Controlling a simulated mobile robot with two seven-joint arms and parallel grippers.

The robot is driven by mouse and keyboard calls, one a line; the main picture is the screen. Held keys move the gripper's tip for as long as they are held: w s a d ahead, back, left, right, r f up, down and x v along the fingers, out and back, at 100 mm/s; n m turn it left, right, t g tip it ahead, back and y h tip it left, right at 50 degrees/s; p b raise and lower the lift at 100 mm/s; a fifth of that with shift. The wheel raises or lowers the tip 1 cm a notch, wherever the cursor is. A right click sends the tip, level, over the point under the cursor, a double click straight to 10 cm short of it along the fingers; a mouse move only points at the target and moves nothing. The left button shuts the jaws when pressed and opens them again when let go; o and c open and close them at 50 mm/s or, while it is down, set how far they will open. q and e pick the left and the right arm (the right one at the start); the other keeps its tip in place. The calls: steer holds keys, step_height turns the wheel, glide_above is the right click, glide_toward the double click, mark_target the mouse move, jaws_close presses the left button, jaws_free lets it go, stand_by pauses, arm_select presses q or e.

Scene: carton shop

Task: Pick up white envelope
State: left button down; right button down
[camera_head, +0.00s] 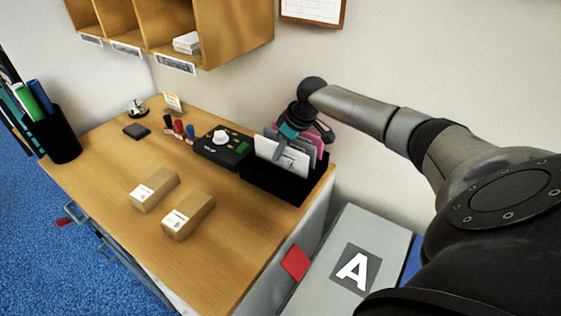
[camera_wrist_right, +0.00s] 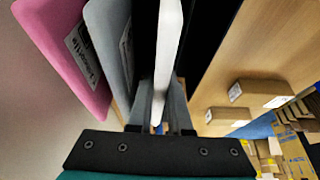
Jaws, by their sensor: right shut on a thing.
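The white envelope (camera_head: 268,150) stands upright in the front of a black holder (camera_head: 270,184) at the right end of the wooden desk. My right gripper (camera_head: 282,150) comes down over it from above and is shut on it. In the right wrist view the envelope (camera_wrist_right: 169,45) shows edge-on between the two fingers of my right gripper (camera_wrist_right: 160,118). Its lower part is hidden in the holder. A grey envelope (camera_wrist_right: 108,30) and a pink envelope (camera_wrist_right: 62,45) stand behind it. My left gripper is not in view.
Two small brown cartons (camera_head: 188,216) (camera_head: 154,190) lie on the desk (camera_head: 110,215). A black control box (camera_head: 222,150) with a white knob stands left of the holder. Wooden shelves (camera_head: 235,30) hang above. A grey box marked A (camera_head: 352,268) is at right.

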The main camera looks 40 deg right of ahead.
steer(key=shift+r, duration=0.1)
stand_by(0.4)
step_height(320, 180, up, 20)
steer(key=p, duration=0.1)
steer(key=shift+r, duration=0.2)
